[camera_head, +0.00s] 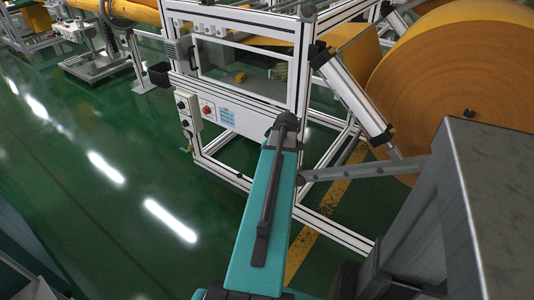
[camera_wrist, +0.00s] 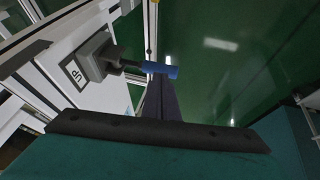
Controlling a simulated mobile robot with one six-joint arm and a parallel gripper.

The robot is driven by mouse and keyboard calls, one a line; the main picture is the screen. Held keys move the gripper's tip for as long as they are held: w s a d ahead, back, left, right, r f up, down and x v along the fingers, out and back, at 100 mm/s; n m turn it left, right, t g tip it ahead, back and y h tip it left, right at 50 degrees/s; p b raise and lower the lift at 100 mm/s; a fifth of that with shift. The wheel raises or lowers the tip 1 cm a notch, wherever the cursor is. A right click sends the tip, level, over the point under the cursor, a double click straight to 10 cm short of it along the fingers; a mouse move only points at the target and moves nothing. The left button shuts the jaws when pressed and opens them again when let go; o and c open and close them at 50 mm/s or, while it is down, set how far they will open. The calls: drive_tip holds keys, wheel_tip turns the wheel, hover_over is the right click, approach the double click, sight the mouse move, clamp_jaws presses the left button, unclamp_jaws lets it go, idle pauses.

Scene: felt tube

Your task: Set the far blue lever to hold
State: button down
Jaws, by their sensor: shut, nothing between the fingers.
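In the wrist view, a blue lever handle (camera_wrist: 160,70) sticks out to the right from a grey switch box (camera_wrist: 97,58) on a white panel. A small label (camera_wrist: 76,74) with dark letters sits beside the box; I cannot read it surely. My gripper (camera_wrist: 160,84) is the dark narrow shape below the handle. Its fingers are together and empty. Its tip appears close to the handle, but I cannot tell whether they touch. In the head view, my teal arm reaches toward the white-framed machine (camera_head: 300,60); the lever cannot be made out and my gripper is hidden.
A control panel (camera_head: 224,115) with a red knob and pale boxes (camera_head: 188,108) are on the machine's left front. A large orange roll (camera_head: 460,80) stands at right, beside a slanted metal strut (camera_head: 350,92).

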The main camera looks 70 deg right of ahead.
drive_tip(key=p+v, duration=0.1)
drive_tip(key=v, duration=1.2)
drive_tip(key=shift+w+a, duration=0.25)
drive_tip(key=shift+a, duration=0.05)
